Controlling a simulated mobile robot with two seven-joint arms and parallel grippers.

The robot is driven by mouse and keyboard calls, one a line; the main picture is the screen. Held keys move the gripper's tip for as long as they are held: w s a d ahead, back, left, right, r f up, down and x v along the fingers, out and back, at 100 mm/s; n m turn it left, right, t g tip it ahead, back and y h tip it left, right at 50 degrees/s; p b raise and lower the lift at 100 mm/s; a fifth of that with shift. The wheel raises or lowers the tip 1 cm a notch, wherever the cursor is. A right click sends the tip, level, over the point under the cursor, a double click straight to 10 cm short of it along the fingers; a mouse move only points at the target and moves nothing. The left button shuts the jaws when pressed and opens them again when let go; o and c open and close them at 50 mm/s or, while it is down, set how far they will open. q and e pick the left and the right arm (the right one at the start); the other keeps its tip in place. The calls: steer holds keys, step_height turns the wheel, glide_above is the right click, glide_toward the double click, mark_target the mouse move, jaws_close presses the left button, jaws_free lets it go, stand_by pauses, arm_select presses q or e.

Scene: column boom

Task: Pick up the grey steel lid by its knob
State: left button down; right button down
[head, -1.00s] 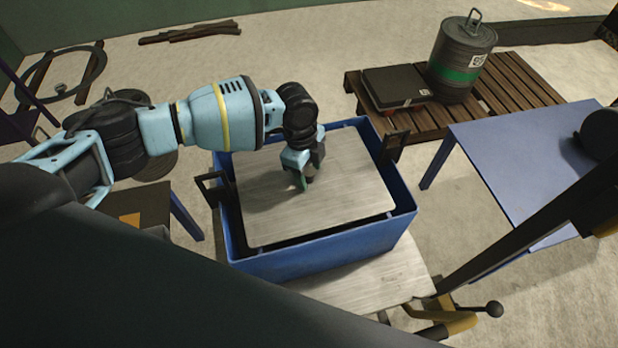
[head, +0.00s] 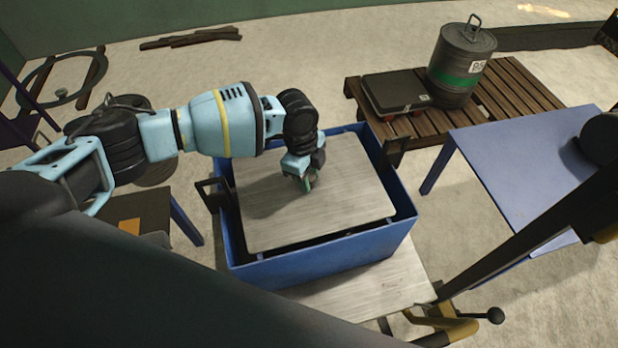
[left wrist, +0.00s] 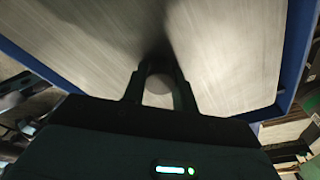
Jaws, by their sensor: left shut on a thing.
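The grey steel lid (head: 335,205) is a flat rectangular plate lying in the open top of a blue crate (head: 310,265). It also fills much of the left wrist view (left wrist: 230,50). My left gripper (head: 306,184) points down at the lid's middle and is shut on the knob. In the left wrist view the round knob (left wrist: 158,90) shows between the two fingers; in the head view the gripper hides it. I cannot tell whether the lid is raised from the crate. My right gripper is not in view.
A blue table (head: 520,165) stands at the right. Behind it a wooden pallet (head: 520,90) bears a grey-green drum (head: 460,60) and a dark flat box (head: 395,92). A dark handle (head: 208,190) stands at the crate's left side.

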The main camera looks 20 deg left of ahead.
mark_target(309, 176)
arm_select(q)
step_height(309, 176, up, 18)
steer(key=p, duration=0.1)
steer(key=shift+r, duration=0.15)
stand_by(0.3)
